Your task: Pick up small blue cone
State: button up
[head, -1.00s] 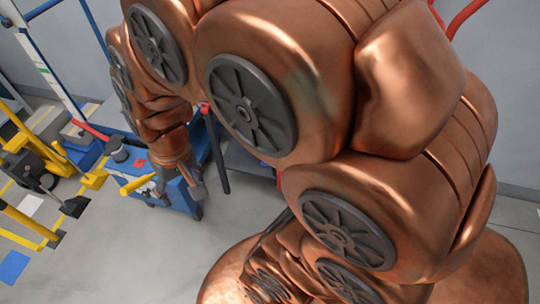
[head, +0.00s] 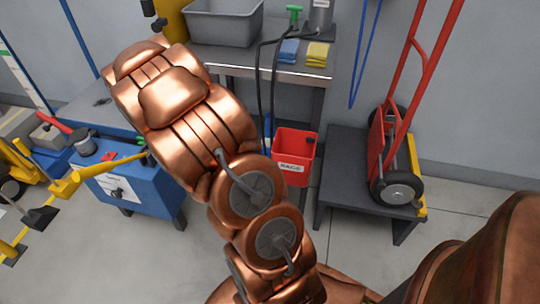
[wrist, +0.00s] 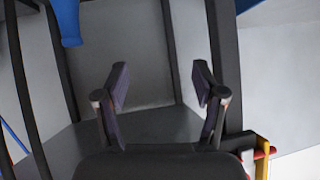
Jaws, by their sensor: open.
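I cannot make out a small blue cone for certain in either current view. In the wrist view a blue tapered piece (wrist: 67,20) shows at the upper left, cut by the top edge; I cannot tell what it is. My gripper (wrist: 160,82) is open in the wrist view, its two dark fingers apart with nothing between them. It faces a grey panel and a dark surface. In the head view my gripper is not visible, and my copper arm covers the middle of the scene.
A blue cart (head: 150,190) stands left, and a red bin (head: 293,152) hangs near the workbench (head: 275,68). The bench holds a grey tub (head: 225,25), a blue cloth (head: 288,50) and a yellow cloth (head: 317,55). A red hand truck (head: 388,140) stands on a low dark platform (head: 345,165). Floor shows in front.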

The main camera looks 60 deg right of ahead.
aim_at(268, 124)
jog(key=s+d+f+m+g+h+b, duration=0.1)
jog(key=s+d+f+h+b, duration=0.1)
jog(key=s+d+f+b, duration=0.1)
jog(key=s+d+f+m+g+h+b, duration=0.1)
jog(key=s+d+f+h+b, duration=0.2)
jog(key=d, duration=0.3)
jog(key=s+d+f+m+g+h+b, duration=0.1)
jog(key=s+d+f+h+b, duration=0.1)
jog(key=d+f, duration=0.3)
jog(key=shift+s+d+f+h+b, duration=0.2)
jog(key=shift+s+h+b, duration=0.1)
jog(key=shift+s+b, duration=0.35)
jog(key=shift+w+d+b, duration=0.15)
jog(key=shift+d+b, duration=0.15)
jog(key=shift+d, duration=1)
jog(key=shift+d+f+b, duration=0.15)
jog(key=shift+d+b, duration=0.7)
jog(key=shift+d, duration=0.45)
jog(key=shift+w+d+b, duration=0.2)
jog(key=shift+d+b, duration=0.05)
jog(key=shift+d, duration=0.35)
jog(key=shift+w+d+b, duration=0.15)
jog(key=shift+d+b, duration=0.05)
jog(key=shift+d, duration=0.4)
jog(key=shift+c, duration=0.4)
grip_shut()
